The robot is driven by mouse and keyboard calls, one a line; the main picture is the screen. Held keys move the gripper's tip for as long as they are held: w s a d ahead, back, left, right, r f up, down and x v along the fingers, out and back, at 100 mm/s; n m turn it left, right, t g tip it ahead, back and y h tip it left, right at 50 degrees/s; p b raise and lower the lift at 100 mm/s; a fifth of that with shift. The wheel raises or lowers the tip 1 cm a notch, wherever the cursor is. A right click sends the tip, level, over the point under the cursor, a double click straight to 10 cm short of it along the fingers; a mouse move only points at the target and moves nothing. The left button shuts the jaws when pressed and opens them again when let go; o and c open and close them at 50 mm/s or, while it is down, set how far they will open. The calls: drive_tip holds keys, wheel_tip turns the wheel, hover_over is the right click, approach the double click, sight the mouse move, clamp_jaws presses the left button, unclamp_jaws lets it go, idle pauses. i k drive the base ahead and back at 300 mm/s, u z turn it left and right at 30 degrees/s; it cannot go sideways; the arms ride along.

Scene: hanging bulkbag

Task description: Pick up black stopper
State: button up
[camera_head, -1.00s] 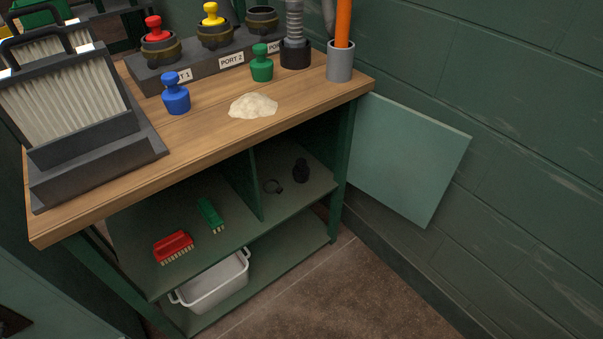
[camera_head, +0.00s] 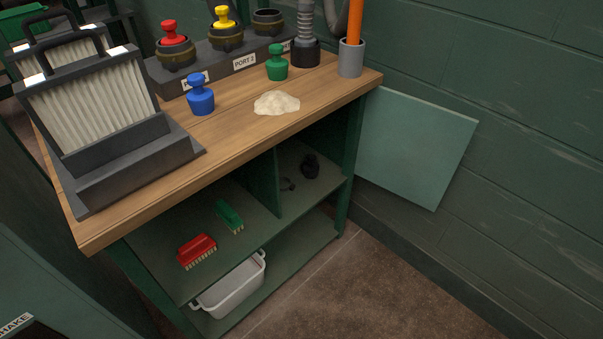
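My gripper is not in view.
The wooden bench top (camera_head: 225,135) overhangs the shelf. An open pale green door (camera_head: 415,145) hangs at the right, by the wall. Red (camera_head: 196,251) and green (camera_head: 229,216) brushes lie in the left compartment. A white bin (camera_head: 232,286) sits below. The floor in front is clear.

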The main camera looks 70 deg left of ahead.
sight(310, 168)
drive_tip(key=z, duration=0.1)
drive_tip(key=k, duration=1.05)
drive_tip(key=u, duration=1.95)
drive_tip(key=i, duration=0.95)
drive_tip(key=u, duration=0.05)
